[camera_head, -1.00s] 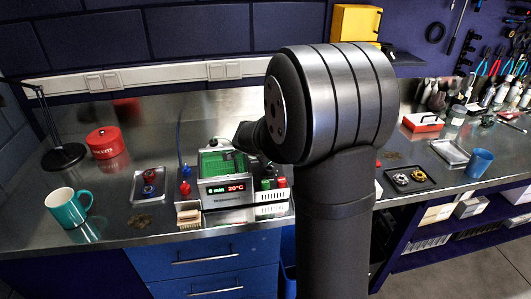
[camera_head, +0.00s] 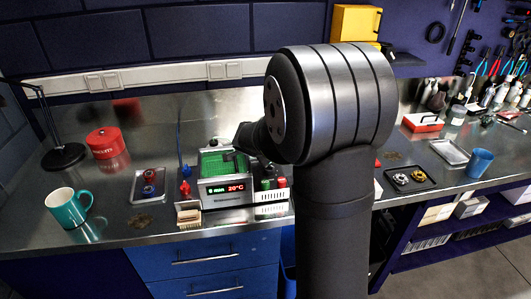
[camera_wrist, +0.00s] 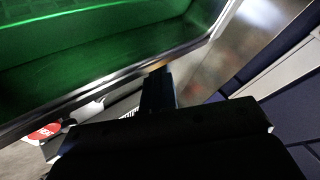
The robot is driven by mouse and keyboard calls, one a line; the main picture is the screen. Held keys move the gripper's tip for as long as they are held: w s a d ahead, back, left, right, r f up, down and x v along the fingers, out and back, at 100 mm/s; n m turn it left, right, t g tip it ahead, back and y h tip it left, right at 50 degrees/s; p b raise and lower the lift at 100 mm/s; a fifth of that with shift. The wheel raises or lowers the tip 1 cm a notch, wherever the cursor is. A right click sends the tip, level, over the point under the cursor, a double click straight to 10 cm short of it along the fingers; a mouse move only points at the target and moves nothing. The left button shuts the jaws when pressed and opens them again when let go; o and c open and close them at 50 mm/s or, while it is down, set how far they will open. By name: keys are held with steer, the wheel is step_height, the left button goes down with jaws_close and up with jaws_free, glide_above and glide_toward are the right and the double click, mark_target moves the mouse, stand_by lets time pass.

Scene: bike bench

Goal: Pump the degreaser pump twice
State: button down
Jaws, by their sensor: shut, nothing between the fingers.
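I cannot single out the degreaser pump for certain. Small red- and green-topped items (camera_head: 273,183) stand in a white slatted holder (camera_head: 270,196) at the right end of the cleaning bath (camera_head: 228,197). A small red item (camera_head: 185,189) stands at the bath's left side. My gripper (camera_head: 230,157) is over the green inside of the bath, partly hidden behind my arm. In the wrist view my shut, empty gripper (camera_wrist: 157,78) overlaps the bath's metal rim (camera_wrist: 85,91); I cannot tell whether it touches. A red round top (camera_wrist: 44,131) shows at lower left.
A wooden brush (camera_head: 188,214) lies before the bath. A tray of rings (camera_head: 408,179) and a blue cup (camera_head: 479,163) are to the right.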

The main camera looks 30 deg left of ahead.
steer(key=shift+f, duration=0.5)
steer(key=shift+d+f, duration=0.1)
steer(key=shift+s+r, duration=0.1)
steer(key=shift+r, duration=3.4)
steer(key=shift+f, duration=2)
